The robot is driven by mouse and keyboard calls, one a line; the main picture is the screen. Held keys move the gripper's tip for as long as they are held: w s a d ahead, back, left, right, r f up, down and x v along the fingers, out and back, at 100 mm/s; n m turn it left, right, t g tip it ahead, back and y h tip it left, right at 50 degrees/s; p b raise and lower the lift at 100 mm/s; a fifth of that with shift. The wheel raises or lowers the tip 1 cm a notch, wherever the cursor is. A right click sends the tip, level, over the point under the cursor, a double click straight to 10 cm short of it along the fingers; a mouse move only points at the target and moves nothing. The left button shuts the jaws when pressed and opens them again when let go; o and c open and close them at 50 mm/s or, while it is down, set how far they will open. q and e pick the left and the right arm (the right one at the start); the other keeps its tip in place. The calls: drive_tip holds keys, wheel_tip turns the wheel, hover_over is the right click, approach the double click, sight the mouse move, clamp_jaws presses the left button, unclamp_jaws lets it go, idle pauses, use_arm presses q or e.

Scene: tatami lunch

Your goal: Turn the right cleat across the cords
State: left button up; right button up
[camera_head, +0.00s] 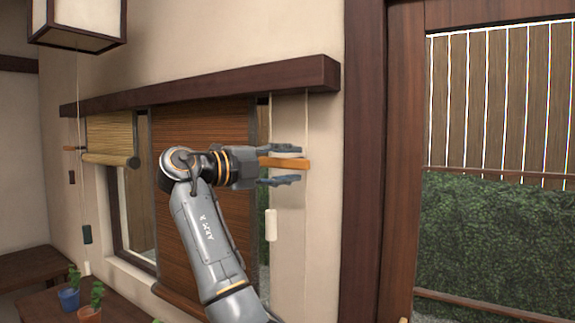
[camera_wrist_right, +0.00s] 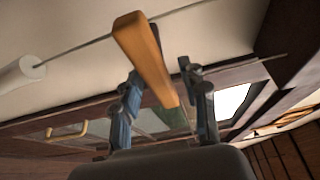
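The right cleat (camera_head: 290,163) is an orange-brown wooden bar on the cream wall, right of the wide brown blind. It lies roughly level in the head view. My right gripper (camera_head: 299,167) reaches it from the left, one finger above the bar and one below. In the right wrist view the cleat (camera_wrist_right: 146,52) runs between the two spread fingers (camera_wrist_right: 160,72), with gaps on both sides. A thin pale cord (camera_head: 306,120) hangs from the beam by the cleat's right end. In the wrist view a cord (camera_wrist_right: 80,47) passes behind the cleat. My left gripper is out of view.
The dark beam (camera_head: 200,88) runs above the blinds. A white cord pull (camera_head: 270,225) hangs below my gripper. The left cleat (camera_head: 70,148) sits beside the rolled tan blind (camera_head: 110,135). Potted plants stand lower left. A dark door post (camera_head: 365,160) stands right.

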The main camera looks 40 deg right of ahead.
drive_tip(key=a, duration=1.2)
